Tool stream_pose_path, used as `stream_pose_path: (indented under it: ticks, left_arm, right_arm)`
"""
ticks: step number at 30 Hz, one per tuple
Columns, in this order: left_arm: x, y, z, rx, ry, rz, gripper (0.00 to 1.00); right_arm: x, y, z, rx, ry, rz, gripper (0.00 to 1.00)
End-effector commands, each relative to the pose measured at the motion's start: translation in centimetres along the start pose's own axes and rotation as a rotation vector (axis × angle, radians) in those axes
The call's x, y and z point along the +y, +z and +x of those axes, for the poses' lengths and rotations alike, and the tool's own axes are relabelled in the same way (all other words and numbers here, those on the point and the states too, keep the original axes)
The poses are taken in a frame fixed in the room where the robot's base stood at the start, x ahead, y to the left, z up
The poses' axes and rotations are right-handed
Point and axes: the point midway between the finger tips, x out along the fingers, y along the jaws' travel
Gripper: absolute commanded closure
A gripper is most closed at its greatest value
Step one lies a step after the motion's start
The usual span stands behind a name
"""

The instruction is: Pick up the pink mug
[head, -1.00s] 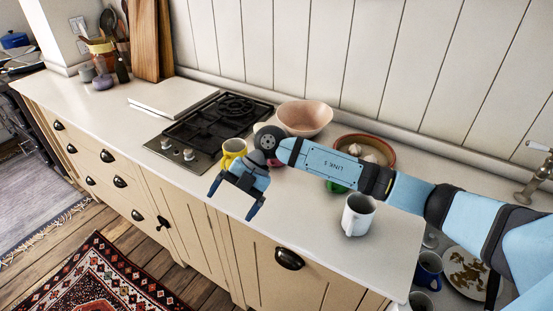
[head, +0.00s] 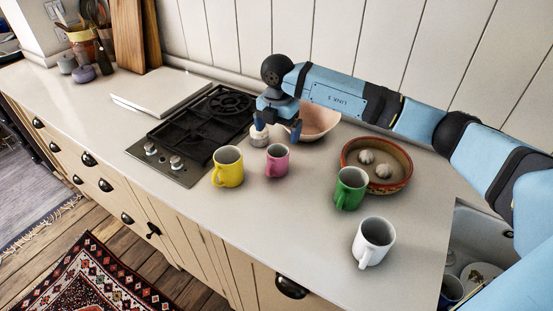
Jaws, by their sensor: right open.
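The pink mug (head: 277,161) stands upright on the counter, between the yellow mug (head: 228,167) and the green mug (head: 350,188). My right gripper (head: 277,135) is open, with its fingers pointing down. In the picture it shows just above and behind the pink mug, in front of the pink bowl (head: 320,121). I cannot tell its exact height over the counter. A small whitish object (head: 259,137) shows beside its left finger. Nothing is seen held in the gripper. My left gripper is not in view.
A white mug (head: 373,241) stands near the front edge. A brown bowl (head: 404,181) with pale round items sits behind the green mug. The gas hob (head: 205,124) lies to the left, the sink (head: 480,238) to the right.

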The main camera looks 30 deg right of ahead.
Motion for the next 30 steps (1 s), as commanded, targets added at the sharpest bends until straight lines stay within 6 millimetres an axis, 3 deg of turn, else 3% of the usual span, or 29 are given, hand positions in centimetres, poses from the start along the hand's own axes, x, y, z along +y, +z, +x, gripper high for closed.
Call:
stream_pose_path:
  ticks: [6, 14, 21, 30]
  left_arm:
    - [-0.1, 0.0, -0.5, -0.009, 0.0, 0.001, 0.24]
    - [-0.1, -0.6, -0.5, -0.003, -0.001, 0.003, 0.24]
    - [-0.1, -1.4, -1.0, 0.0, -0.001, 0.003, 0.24]
    - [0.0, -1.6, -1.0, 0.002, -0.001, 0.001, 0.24]
  right_arm:
    - [0.0, 0.0, 4.1, 0.002, -0.001, 0.0, 0.02]
    - [0.1, -0.1, 6.2, 0.002, 0.0, -0.001, 0.02]
    - [0.1, -0.2, 9.7, 0.002, -0.001, 0.0, 0.02]
    - [0.2, -0.2, 10.9, 0.0, 0.002, -0.002, 0.02]
